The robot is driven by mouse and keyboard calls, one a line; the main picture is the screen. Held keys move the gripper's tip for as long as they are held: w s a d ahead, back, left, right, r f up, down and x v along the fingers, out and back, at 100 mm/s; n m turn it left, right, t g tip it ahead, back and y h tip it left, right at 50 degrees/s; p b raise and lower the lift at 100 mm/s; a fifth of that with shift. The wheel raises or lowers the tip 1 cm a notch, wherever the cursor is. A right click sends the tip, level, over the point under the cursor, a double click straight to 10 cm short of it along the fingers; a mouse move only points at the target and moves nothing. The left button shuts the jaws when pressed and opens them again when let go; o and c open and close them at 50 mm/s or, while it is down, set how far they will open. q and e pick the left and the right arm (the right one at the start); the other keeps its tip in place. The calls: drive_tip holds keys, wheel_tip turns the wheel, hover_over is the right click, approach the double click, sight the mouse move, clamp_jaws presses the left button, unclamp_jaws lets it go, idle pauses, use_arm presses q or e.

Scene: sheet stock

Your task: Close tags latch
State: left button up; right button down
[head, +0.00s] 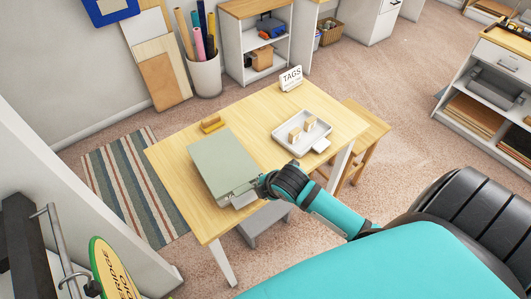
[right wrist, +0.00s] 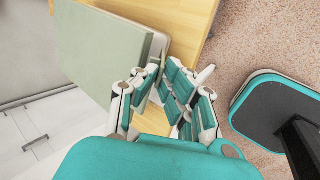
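A grey-green flat box (head: 222,162) lies on the wooden table with its lid down. It also shows in the right wrist view (right wrist: 90,45). A small pale piece (head: 243,200), possibly the latch, sticks out at its near edge, partly hidden by my gripper. A white TAGS sign (head: 291,78) stands at the table's far edge. My right gripper (head: 262,186) is at the box's near right corner. In the right wrist view its fingertips (right wrist: 162,75) are close together beside the box edge; whether they grip anything is unclear. My left gripper is not in view.
A white tray (head: 318,138) with small wooden blocks is right of the box on the table (head: 170,160). A small yellow-brown holder (head: 212,124) stands behind the box. A wooden stool (head: 366,126) is at the table's right side. A grey step or stool is underneath.

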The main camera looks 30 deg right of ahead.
sight(255, 175)
drive_tip(key=w+g, duration=0.1)
drive_tip(key=w+r+g, duration=0.1)
drive_tip(key=g, duration=0.1)
drive_tip(key=shift+w+g, duration=0.25)
drive_tip(key=shift+g, duration=0.05)
drive_tip(key=shift+w+g, duration=0.8)
drive_tip(key=shift+g, duration=0.7)
drive_tip(key=c, duration=1.7)
unclamp_jaws()
drive_tip(key=shift+o, duration=1)
wheel_tip(255, 175, up, 12)
